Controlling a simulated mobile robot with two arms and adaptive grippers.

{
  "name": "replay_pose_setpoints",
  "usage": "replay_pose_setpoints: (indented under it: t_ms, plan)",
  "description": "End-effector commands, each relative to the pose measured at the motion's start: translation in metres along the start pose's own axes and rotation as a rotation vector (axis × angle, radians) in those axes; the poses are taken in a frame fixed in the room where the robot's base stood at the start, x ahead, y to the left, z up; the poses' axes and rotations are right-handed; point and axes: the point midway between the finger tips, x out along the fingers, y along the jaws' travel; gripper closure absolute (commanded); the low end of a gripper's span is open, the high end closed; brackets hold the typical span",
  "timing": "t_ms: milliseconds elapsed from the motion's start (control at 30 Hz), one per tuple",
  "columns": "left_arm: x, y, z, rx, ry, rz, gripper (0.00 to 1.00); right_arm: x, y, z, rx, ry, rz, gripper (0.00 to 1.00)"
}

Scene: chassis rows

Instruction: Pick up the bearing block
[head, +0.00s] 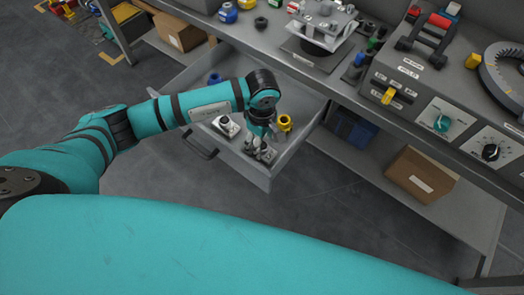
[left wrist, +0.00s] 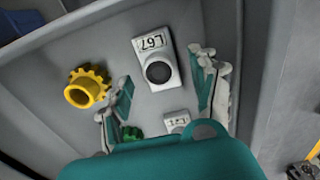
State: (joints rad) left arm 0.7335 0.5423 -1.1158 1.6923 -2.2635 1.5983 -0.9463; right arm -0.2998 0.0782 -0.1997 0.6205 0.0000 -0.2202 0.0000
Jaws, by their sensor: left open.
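A grey bearing block with a round dark bore and a white label reading L67 (left wrist: 158,65) lies on the drawer floor in the left wrist view. My left gripper (left wrist: 165,92) is open, its fingers to either side and the block a little beyond the tips, not held. A second labelled piece (left wrist: 177,121) shows partly behind the gripper body. In the head view my left gripper (head: 260,151) is low in the drawer, beside a grey block (head: 226,126); I cannot tell which block this is. My right gripper is not in view.
The open drawer (head: 293,157) has raised walls close around the gripper. It also holds a yellow gear (left wrist: 86,88), a green part (left wrist: 131,133) and a blue ring (head: 215,79). The workbench (head: 330,83) overhangs behind it. A cardboard box (head: 422,174) sits on the lower shelf.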

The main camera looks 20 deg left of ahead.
Motion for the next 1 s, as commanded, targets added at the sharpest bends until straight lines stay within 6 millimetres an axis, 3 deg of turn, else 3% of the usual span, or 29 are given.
replay_pose_setpoints:
  t_ms: [33,133,400,867,1000]
  plan:
    - [0.015,0.002,-0.001,-0.002,-0.002,-0.002,0.38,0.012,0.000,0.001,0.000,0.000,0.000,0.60]
    - [0.028,0.001,-0.001,-0.001,-0.002,-0.002,0.38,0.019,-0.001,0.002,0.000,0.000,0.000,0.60]
    - [0.029,0.002,-0.001,0.000,-0.001,0.000,0.38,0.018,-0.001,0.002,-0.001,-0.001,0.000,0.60]
    - [0.030,0.001,-0.001,0.000,0.000,-0.002,0.98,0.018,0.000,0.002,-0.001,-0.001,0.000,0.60]
    - [0.029,0.001,-0.001,0.000,-0.001,-0.001,1.00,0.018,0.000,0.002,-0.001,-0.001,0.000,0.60]
